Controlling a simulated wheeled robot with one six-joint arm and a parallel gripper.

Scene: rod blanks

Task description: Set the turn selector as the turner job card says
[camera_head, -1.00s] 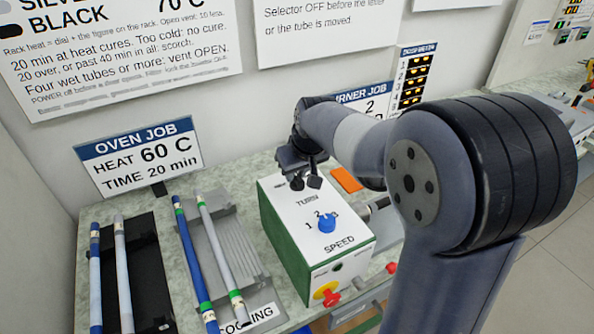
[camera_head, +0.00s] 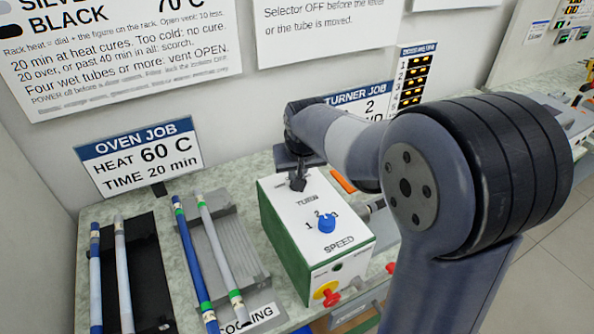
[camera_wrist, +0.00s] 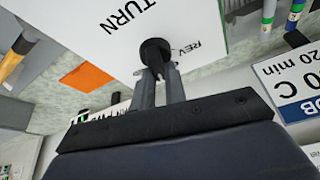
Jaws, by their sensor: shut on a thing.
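The white-topped control box with green sides (camera_head: 283,222) stands on the bench in the head view. Its TURN selector is a black knob (camera_wrist: 154,47), seen in the wrist view beside the words TURN and REV. My gripper (camera_wrist: 158,70) is shut on this knob, its fingers on either side. In the head view my gripper (camera_head: 298,180) is at the far end of the box top; the knob's pointing direction cannot be made out. The turner job card (camera_head: 372,103) behind shows a 2; my arm hides its lower part.
A blue SPEED dial (camera_head: 327,223) and a red knob on yellow (camera_head: 327,293) are on the same box. Racks with rods (camera_head: 228,250) lie to the left. The oven job card (camera_head: 140,155) stands behind them. An orange piece (camera_wrist: 87,77) lies beside the box.

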